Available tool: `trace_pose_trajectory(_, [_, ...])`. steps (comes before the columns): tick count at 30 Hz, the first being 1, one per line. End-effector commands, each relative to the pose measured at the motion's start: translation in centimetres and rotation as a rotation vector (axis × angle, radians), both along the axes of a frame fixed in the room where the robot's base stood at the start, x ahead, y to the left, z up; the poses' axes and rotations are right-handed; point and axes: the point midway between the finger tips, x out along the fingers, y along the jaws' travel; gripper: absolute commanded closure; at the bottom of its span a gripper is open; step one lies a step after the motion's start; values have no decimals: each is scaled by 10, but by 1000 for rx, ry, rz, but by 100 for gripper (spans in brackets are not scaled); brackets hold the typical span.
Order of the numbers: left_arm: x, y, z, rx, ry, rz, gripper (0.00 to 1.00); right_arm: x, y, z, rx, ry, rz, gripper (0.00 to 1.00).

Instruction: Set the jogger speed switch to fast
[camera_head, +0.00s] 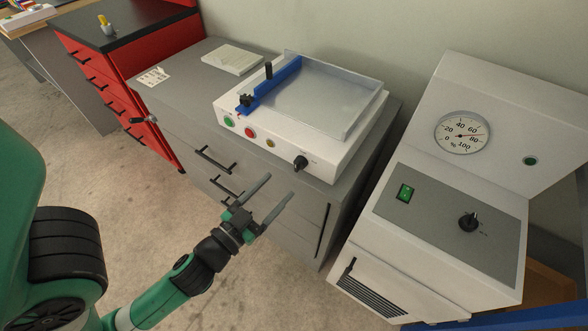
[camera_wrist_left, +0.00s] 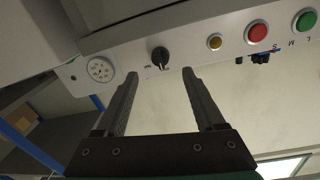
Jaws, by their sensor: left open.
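The jogger is a white box (camera_head: 228,108) with a clear tray and a blue guide on top, standing on a grey cabinet. Its black rotary switch (camera_head: 300,162) sits at the right of the front panel, with small labels too small to read. In the left wrist view the black knob (camera_wrist_left: 160,56) appears between and just beyond the fingertips. My left gripper (camera_head: 280,188) is open and empty, in front of and below the switch, apart from it. My right gripper is not in view.
Green (camera_head: 229,121), red (camera_head: 249,132) and yellow (camera_head: 270,143) buttons line the panel left of the switch. A white machine with a percent gauge (camera_head: 462,132) and another black knob (camera_head: 469,222) stands to the right. A paper stack (camera_head: 233,59) lies behind left.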

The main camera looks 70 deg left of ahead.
Motion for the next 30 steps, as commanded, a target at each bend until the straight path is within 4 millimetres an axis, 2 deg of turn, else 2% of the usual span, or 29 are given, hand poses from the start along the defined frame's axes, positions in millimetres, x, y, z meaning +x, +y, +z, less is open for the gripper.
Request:
trace_pose_trajectory(1, [11,9,10,0,-3,8,29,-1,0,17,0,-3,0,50])
trace_pose_trajectory(2, [16,13,11,1,-5,8,29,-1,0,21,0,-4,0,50])
trace_pose_trajectory(6, [42,29,8,1,-4,4,29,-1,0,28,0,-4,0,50])
trace_pose_trajectory(9, [55,36,4,1,-2,3,29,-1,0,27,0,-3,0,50])
trace_pose_trajectory(13, [63,41,3,1,0,1,29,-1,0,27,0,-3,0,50])
trace_pose_trajectory(21, [65,42,2,1,1,0,29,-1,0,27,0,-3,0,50])
trace_pose_trajectory(30, [64,42,2,0,1,0,83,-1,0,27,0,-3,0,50])
